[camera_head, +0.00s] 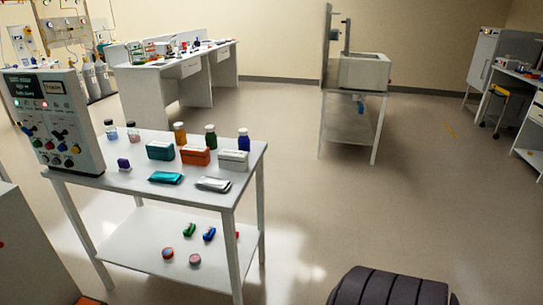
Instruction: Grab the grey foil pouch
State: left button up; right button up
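The grey foil pouch (213,184) is silvery and lies flat near the front right of the white table (110,149) at the left. A teal foil pouch (165,178) lies just left of it, apart from it. A white box (233,160) stands behind the grey pouch. Neither of my grippers shows in the head view.
An orange box (195,155), a dark green box (160,150) and several bottles stand behind the pouches. A control panel (52,118) stands at the table's left end. Small items lie on the lower shelf (150,238). Open floor (320,210) lies right of the table.

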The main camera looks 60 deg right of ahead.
aim_at(222, 186)
jog(key=k+z, duration=0.15)
jog(key=z, duration=1.2)
jog(key=i+l+u, duration=0.3)
jog(key=k+j, duration=0.1)
